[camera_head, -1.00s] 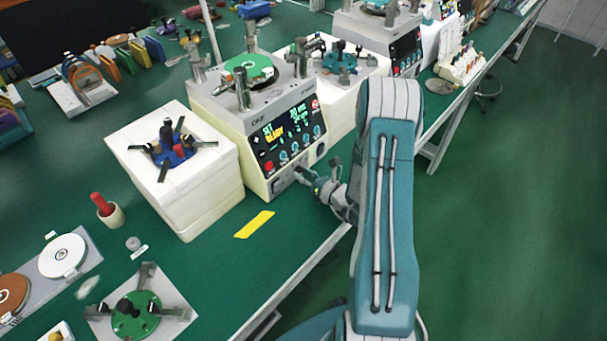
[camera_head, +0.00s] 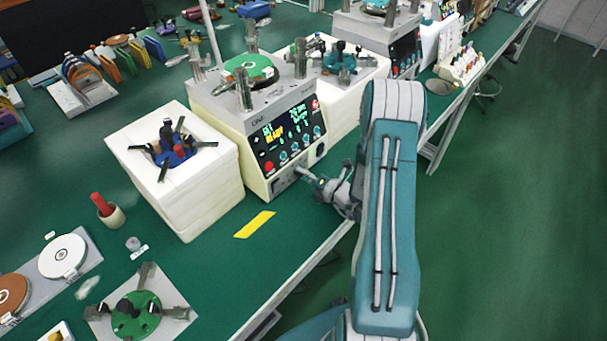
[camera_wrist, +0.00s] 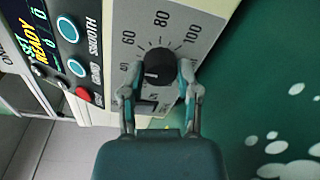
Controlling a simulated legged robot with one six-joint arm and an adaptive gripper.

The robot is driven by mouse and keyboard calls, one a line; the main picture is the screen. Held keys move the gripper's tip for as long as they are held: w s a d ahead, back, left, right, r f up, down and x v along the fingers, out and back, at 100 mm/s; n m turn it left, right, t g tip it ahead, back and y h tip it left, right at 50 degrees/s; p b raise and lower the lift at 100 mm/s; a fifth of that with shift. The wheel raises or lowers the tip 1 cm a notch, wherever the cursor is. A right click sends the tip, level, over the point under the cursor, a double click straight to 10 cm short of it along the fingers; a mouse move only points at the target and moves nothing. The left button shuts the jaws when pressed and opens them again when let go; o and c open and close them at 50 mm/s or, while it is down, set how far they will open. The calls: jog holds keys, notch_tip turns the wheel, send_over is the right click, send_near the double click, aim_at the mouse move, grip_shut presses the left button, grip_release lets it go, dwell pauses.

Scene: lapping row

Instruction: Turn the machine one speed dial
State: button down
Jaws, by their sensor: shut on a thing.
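The machine (camera_head: 270,100) with a green lap disc on top and a dark lit control panel stands on the green bench in the head view. Its black round speed dial (camera_wrist: 159,66) sits on a grey plate marked with numbers such as 60, 80 and 100 in the wrist view. My gripper (camera_wrist: 160,72) has one finger on each side of the dial and is shut on it. In the head view my gripper (camera_head: 308,176) is at the lower front of the machine, and the dial is hidden there.
A white block stack (camera_head: 180,195) with a blue fixture stands left of the machine. A yellow strip (camera_head: 254,224) lies on the bench in front. A second machine (camera_head: 385,40) stands farther back. The panel's round buttons (camera_wrist: 67,29) are close to the dial plate. Open floor lies to the right.

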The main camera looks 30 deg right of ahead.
jog(key=m, duration=0.5)
jog(key=shift+f+m, duration=0.15)
jog(key=shift+m, duration=0.25)
dwell(0.4)
jog(key=shift+c, duration=2.4)
grip_release()
jog(key=shift+d, duration=0.1)
jog(key=shift+o, duration=0.8)
jog(key=shift+w, duration=0.1)
jog(key=v, duration=1.2)
jog(key=shift+d+f, duration=0.25)
jog(key=shift+f, duration=0.05)
